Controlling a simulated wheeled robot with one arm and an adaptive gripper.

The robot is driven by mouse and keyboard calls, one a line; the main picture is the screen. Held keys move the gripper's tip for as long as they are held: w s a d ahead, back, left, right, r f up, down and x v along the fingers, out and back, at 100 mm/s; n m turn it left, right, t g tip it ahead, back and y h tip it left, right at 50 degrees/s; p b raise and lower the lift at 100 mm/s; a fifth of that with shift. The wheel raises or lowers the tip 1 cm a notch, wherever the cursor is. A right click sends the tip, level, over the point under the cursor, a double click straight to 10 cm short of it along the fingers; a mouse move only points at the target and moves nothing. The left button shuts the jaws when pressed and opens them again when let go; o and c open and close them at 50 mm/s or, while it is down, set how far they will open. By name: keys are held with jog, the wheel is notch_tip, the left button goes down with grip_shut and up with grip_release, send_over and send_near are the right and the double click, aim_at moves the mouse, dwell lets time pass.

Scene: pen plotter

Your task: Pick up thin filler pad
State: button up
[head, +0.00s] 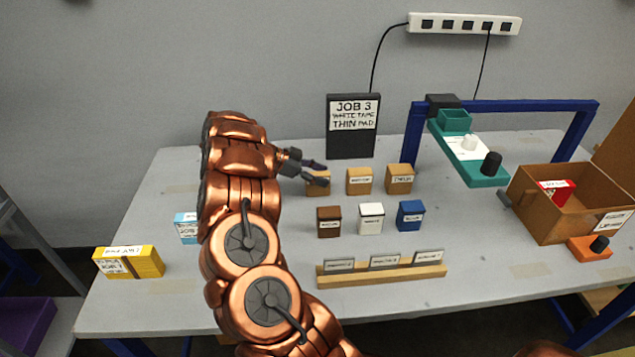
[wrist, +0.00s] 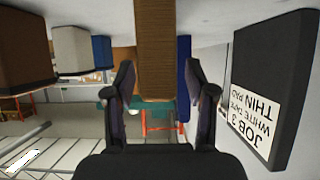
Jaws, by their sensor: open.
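Three tan pads stand in a row on the grey table, each with a white label: a left pad (head: 318,188), a middle pad (head: 359,182) and a right pad (head: 400,180). Their label words are too small to read surely, so I cannot tell which is thin. My gripper (head: 320,173) is open at the left pad, its fingers covering part of it. In the wrist view, upside down, a tan block (wrist: 155,45) sits between the open fingers of my gripper (wrist: 155,85), with gaps on both sides. I see no grip on it.
A dark sign (head: 352,145) reading "JOB 3 WHITE TAPE THIN PAD" stands behind the pads. Brown, white and blue blocks (head: 371,217) stand in front, then a wooden rack (head: 382,275). A teal-and-blue plotter (head: 475,165) and an open box (head: 545,218) are at right.

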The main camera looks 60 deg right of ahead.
jog(key=shift+x, duration=0.95)
jog(key=shift+c, duration=0.4)
grip_shut()
